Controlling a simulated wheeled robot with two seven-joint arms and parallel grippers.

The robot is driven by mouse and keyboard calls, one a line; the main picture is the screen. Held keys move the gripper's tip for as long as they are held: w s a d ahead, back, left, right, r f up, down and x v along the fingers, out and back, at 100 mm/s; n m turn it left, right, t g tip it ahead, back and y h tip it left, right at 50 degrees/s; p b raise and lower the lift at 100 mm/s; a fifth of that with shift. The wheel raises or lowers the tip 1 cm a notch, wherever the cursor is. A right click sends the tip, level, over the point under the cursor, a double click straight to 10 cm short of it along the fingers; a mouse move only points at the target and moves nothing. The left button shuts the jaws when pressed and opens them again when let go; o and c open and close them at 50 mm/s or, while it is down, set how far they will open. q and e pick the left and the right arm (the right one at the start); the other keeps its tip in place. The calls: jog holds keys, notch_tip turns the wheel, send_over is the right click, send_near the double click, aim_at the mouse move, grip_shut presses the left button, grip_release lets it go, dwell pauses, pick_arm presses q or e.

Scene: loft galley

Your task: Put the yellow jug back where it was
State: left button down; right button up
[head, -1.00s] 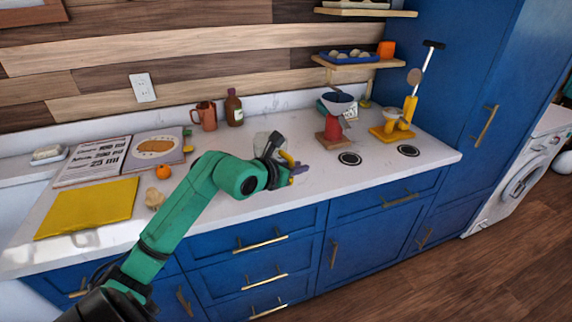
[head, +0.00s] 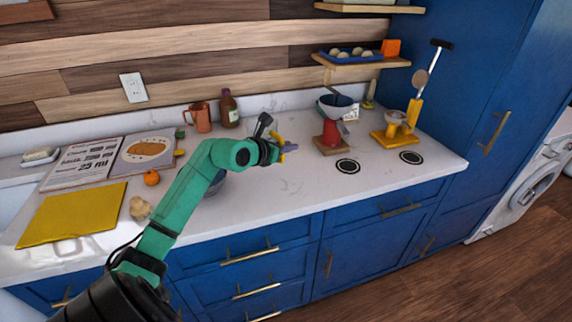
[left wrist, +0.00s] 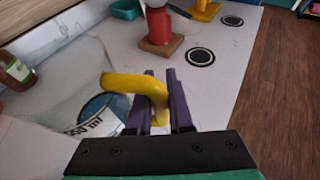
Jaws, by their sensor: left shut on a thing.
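The yellow jug is a clear jug (left wrist: 75,75) with a yellow handle (left wrist: 135,86) and a dark round label with white "ml" lettering, large at the left of the left wrist view. My left gripper (left wrist: 160,100) is shut on the handle between its purple fingers. In the head view my left gripper (head: 289,149) is over the middle of the counter, with a bit of yellow handle (head: 281,157) showing. The jug's body is hard to make out there. I cannot tell whether its base touches the counter. My right gripper is not in view.
Two black rings (head: 347,166) (head: 411,158) mark the counter at right. A copper mug (head: 201,118) and brown bottle (head: 229,110) stand at the back. A bowl (head: 215,184) is partly behind my arm.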

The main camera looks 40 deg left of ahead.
pick_arm(q)
notch_tip(320, 180, down, 7)
jog(key=shift+f, duration=0.2)
jog(key=c, duration=1.2)
grip_release()
jog(key=shift+f, duration=0.15)
jog(key=shift+c, duration=0.2)
jog(key=o, duration=0.4)
jog(key=shift+r, duration=0.2)
